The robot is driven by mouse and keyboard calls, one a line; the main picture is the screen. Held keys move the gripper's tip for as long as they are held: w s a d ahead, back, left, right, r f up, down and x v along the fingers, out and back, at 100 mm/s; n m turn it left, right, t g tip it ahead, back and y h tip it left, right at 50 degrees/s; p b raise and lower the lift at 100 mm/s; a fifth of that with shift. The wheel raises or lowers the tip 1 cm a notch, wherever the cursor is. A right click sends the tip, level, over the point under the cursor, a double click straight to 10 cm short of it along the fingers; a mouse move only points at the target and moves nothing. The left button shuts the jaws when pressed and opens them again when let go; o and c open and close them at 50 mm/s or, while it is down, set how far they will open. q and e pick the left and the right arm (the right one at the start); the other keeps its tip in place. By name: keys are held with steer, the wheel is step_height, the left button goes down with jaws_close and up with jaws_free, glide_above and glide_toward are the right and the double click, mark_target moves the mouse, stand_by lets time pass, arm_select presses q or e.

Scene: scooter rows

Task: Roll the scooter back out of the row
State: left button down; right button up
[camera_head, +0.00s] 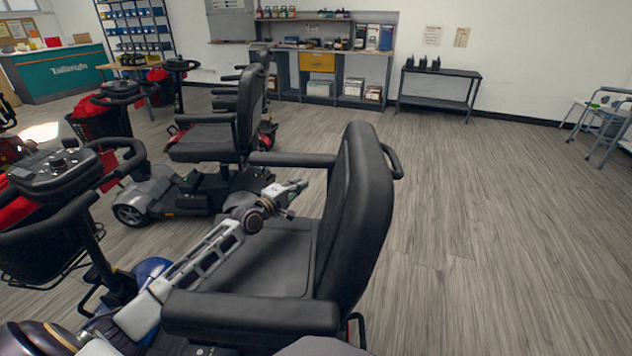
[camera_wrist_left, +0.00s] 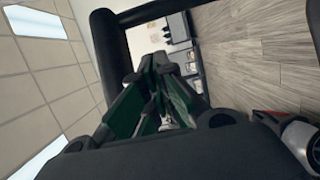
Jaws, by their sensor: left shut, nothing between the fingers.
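The nearest scooter has a black seat with a tall backrest (camera_head: 362,215), black armrests, a blue body (camera_head: 152,268) and a tiller with handlebars (camera_head: 75,170) and a front basket. A dark loop handle (camera_head: 395,160) sticks out behind the backrest. My left arm reaches across the seat. My left gripper (camera_head: 301,185) is above the seat, near the far armrest, in front of the backrest; it looks shut and empty. In the left wrist view its green-padded fingers (camera_wrist_left: 163,62) come together, with a dark bar around the view behind them. My right gripper is not visible.
A second scooter (camera_head: 215,130) with a grey base stands just beyond, and more red scooters (camera_head: 100,115) stand to the left. A workbench with shelves (camera_head: 320,75) and a low black table (camera_head: 440,75) line the far wall. The wood floor (camera_head: 500,220) is clear at right.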

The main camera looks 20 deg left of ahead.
arm_select(q)
steer(key=w+d+b, duration=0.1)
steer(key=w+d, duration=0.3)
steer(key=w, duration=0.1)
steer(key=shift+w+b, duration=0.15)
steer(key=shift+b, duration=0.25)
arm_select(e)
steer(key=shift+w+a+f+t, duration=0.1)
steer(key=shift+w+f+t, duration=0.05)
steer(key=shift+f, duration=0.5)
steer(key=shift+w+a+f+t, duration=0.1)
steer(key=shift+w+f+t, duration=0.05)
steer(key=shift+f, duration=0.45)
arm_select(q)
steer(key=shift+d, duration=0.3)
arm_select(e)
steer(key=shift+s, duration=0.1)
